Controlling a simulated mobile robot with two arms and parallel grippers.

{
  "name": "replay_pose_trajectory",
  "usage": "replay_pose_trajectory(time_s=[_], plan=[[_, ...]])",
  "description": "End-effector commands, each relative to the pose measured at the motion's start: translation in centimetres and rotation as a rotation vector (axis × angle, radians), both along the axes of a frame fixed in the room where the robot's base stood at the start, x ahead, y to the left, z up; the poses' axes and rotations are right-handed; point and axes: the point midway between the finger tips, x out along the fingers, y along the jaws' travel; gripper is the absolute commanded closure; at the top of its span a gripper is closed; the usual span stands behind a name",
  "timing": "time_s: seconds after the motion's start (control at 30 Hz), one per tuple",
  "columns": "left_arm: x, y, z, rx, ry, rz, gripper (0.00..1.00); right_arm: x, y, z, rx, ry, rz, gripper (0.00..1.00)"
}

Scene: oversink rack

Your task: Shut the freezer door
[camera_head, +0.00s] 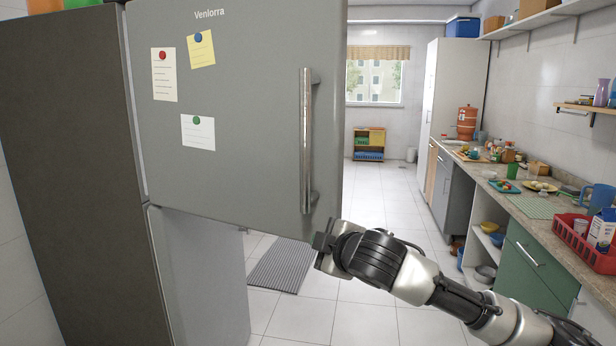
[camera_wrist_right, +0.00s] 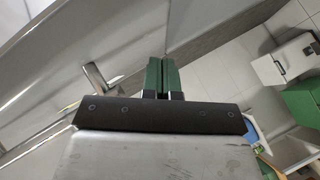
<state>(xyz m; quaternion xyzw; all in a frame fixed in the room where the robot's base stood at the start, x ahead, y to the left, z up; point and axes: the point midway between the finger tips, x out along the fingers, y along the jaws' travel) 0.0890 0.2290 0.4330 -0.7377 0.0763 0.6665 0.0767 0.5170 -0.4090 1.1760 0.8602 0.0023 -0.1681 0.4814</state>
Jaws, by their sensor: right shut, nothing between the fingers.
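The grey freezer door (camera_head: 245,130) is the upper door of the fridge and stands open, swung out past the lower door (camera_head: 200,275). Its long metal handle (camera_head: 307,140) is near its right edge. In the wrist view the door's grey face (camera_wrist_right: 120,35) fills the upper left, with the handle (camera_wrist_right: 97,78) beside the fingers. My right gripper (camera_head: 322,243) is at the door's lower right corner, below the handle. Its green-padded fingers (camera_wrist_right: 162,78) are shut and empty. I cannot tell whether they touch the door. My left gripper is not in view.
The dark fridge side (camera_head: 75,180) is at left. A grey striped mat (camera_head: 290,264) lies on the tiled floor beyond the door. A counter (camera_head: 540,205) with dishes and a red basket (camera_head: 585,240) runs along the right. The floor between is clear.

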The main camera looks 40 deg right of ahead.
Motion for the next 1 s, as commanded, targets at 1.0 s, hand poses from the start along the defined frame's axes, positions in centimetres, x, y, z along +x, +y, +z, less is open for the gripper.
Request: replay_pose_trajectory(time_s=[1.0], plan=[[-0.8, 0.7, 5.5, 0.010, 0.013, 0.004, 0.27, -7.5, 6.6, 17.4, -0.553, -0.201, 0.116, 1.00]])
